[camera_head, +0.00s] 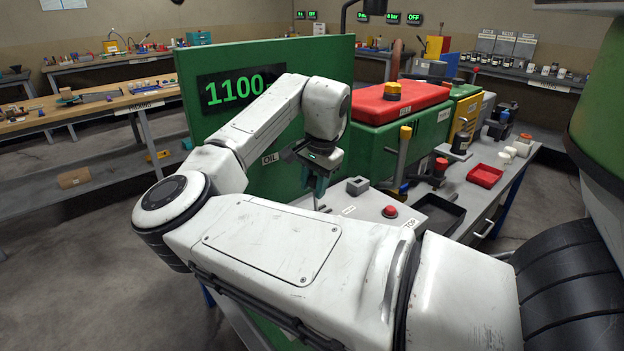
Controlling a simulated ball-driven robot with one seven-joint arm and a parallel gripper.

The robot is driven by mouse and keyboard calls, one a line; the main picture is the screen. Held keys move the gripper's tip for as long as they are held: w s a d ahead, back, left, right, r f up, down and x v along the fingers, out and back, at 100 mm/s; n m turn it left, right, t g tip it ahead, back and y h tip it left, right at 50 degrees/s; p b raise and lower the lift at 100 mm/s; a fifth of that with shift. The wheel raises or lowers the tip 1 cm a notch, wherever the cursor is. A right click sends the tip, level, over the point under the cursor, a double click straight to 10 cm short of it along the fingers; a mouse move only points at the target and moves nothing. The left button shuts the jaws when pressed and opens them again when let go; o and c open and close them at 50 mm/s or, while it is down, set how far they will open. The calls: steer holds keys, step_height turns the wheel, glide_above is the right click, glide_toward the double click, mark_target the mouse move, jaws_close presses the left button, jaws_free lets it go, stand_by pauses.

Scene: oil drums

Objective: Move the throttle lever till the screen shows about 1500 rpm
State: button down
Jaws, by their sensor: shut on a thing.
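The dark screen (237,88) on the green panel shows 1100 in green digits, its right end partly covered by my arm. My gripper (317,188) points down in front of the panel, over the left part of the bench top. It is shut on what seems to be the throttle lever. A thin stem (316,203) shows just below the fingers. The lever's grip is hidden between them, and its base is behind my arm.
A yellow-topped lever (404,146) stands before a green box with a red lid (400,101). A red tray (484,175) lies farther right.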

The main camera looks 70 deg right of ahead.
steer(key=c, duration=0.8)
jaws_free()
steer(key=r, duration=0.3)
steer(key=s+r, duration=0.1)
steer(key=r, duration=0.3)
steer(key=a+r, duration=0.1)
steer(key=r, duration=0.2)
steer(key=shift+s+r, duration=0.3)
steer(key=shift+r, duration=0.05)
steer(key=shift+p, duration=0.3)
